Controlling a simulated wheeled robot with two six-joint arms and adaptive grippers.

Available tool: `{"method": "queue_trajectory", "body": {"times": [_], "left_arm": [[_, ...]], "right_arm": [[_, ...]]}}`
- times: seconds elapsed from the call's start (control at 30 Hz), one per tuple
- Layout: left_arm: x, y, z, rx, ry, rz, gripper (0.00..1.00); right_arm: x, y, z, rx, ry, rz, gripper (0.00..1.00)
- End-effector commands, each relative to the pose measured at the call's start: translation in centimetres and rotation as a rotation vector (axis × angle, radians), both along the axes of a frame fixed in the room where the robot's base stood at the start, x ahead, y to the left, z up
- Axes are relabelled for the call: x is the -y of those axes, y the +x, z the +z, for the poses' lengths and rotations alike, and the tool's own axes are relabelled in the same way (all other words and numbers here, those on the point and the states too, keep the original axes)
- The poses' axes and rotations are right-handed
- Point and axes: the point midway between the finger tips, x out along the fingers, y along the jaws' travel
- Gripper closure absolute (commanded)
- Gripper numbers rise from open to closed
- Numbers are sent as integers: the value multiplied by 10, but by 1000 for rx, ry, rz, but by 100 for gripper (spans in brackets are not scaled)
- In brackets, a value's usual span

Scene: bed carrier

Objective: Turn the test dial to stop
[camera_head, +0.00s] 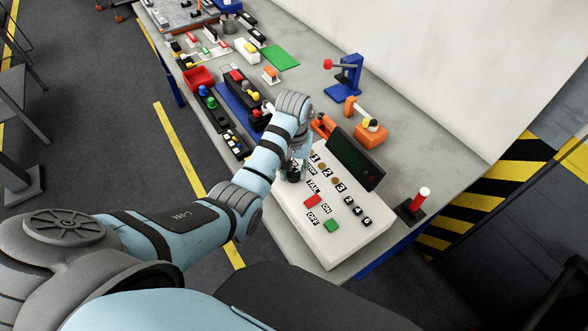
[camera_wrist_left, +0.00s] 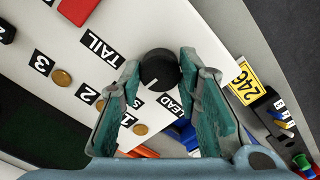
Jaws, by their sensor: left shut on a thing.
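The white control box (camera_head: 330,246) stands on the bench, with labels and buttons on its sloping top. The test dial is a round black knob (camera_wrist_left: 159,70) on that top, seen from above in the left wrist view. A short white mark shows on it; I cannot tell for sure which label it points to. LEAD, TAIL and a partly covered label lie around it. My left gripper (camera_head: 293,168) is over the box's left part, its two teal-padded fingers (camera_wrist_left: 160,62) shut on the dial from both sides. My right gripper is out of view.
A red button (camera_head: 312,201) and a green button (camera_head: 331,225) are on the box. A dark display (camera_head: 356,160) rises behind it. A red-and-white post (camera_head: 418,200) stands to the right. Several tools and bins crowd the bench further back, including a red bin (camera_head: 198,78).

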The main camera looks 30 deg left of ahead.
Motion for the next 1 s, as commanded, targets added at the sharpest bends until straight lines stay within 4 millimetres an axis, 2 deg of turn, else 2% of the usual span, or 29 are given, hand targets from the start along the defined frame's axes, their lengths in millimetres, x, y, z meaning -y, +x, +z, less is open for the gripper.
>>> {"method": "queue_trajectory", "body": {"times": [0.23,0.67,0.7,0.8,1.0], "left_arm": [[0,1,1,2,1,60,97],[0,1,1,3,2,68,97],[0,1,1,3,2,68,65],[0,1,1,2,2,68,49],[0,0,0,1,0,68,49]], "right_arm": [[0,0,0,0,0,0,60],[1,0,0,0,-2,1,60],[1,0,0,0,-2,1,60],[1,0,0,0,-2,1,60],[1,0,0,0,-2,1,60]]}}
